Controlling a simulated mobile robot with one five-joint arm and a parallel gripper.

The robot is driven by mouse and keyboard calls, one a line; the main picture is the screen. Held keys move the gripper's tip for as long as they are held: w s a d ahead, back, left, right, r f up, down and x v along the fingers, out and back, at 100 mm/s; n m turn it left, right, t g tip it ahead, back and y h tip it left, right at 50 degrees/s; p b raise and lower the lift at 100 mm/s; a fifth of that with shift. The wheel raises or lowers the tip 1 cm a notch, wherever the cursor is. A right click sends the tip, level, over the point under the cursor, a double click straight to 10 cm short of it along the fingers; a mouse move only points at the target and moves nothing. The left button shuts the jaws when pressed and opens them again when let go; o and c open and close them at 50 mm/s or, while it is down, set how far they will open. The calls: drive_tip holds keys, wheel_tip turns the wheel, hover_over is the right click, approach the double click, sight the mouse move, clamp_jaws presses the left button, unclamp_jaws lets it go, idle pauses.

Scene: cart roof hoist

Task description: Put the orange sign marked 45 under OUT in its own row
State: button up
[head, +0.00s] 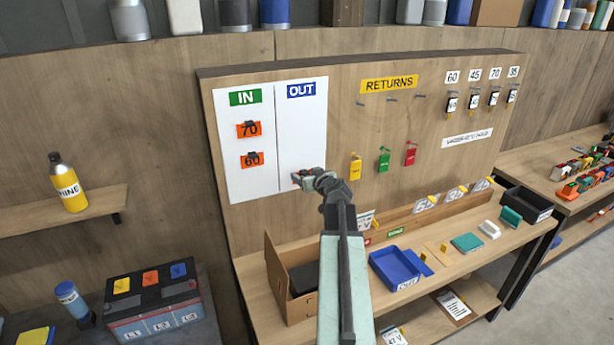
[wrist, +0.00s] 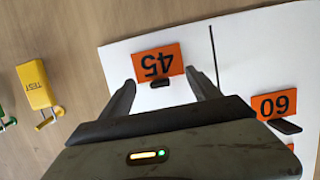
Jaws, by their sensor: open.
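The orange sign marked 45 (wrist: 158,58) lies flat on the white board in the wrist view, upside down there. It is on the OUT side of the dividing line, lower on the board than the 60 row. My gripper (head: 308,179) is at the board under the OUT label (head: 301,90) and hides most of this sign in the head view. In the wrist view my gripper (wrist: 160,78) is open, its fingers on either side of the sign's black grip tab.
Under the IN label (head: 244,97) hang the orange signs 70 (head: 249,130) and 60 (head: 251,160); the space below 60 is bare. Coloured tags hang on the right, including a yellow one (head: 355,166). A bench (head: 340,307) with a cardboard box and blue tray (head: 397,270) stands below.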

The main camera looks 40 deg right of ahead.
drive_tip(key=s+a, duration=0.2)
drive_tip(key=s, duration=0.4)
drive_tip(key=shift+s+a, duration=0.25)
drive_tip(key=shift+a, duration=0.1)
idle(0.5)
